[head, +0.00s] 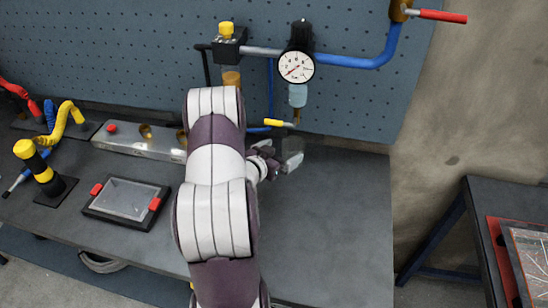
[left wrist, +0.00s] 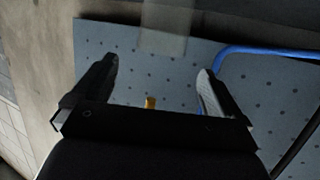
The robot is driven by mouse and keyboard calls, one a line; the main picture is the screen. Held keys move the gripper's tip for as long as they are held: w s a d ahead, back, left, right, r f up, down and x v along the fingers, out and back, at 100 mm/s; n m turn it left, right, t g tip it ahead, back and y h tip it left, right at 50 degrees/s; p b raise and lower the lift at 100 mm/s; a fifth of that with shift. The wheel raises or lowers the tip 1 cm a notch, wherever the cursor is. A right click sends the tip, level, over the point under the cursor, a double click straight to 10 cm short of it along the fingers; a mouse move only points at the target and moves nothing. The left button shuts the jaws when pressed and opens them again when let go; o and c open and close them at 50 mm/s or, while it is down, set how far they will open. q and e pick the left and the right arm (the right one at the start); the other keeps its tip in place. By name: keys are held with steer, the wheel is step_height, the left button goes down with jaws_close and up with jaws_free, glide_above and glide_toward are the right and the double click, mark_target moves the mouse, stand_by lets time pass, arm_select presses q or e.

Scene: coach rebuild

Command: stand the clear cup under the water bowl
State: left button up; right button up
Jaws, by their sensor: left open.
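The water bowl (head: 298,95) is a small light-blue see-through bowl hanging below the round gauge, with a yellow-handled drain under it. My left gripper (head: 279,160) is open over the bench, below and slightly left of the bowl; my forearm hides part of it. The clear cup shows as a faint see-through shape (left wrist: 166,28) at the top middle of the left wrist view, apart from the fingertips (left wrist: 157,68). In the head view it is very faint by the gripper, and I cannot tell its exact place. My right gripper is not in view.
The gauge (head: 295,67), blue pipe (head: 350,61) and yellow lever (head: 279,123) are on the pegboard. A metal block (head: 140,141), black tray (head: 126,200) and yellow-black post (head: 40,165) occupy the bench's left. The bench's right (head: 345,225) is clear.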

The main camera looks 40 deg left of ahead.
arm_select(q)
steer(key=s+d+r+g, duration=0.1)
steer(key=s+d+g, duration=0.3)
steer(key=d, duration=0.4)
steer(key=s+d+r+m+g+h, duration=0.1)
steer(key=s+d+g, duration=0.3)
steer(key=s+d, duration=0.3)
steer(key=s+d+r+g, duration=0.2)
steer(key=s+d+g, duration=0.3)
steer(key=d, duration=0.6)
steer(key=shift+s+h, duration=0.15)
steer(key=shift+h, duration=0.15)
steer(key=shift+s, duration=0.1)
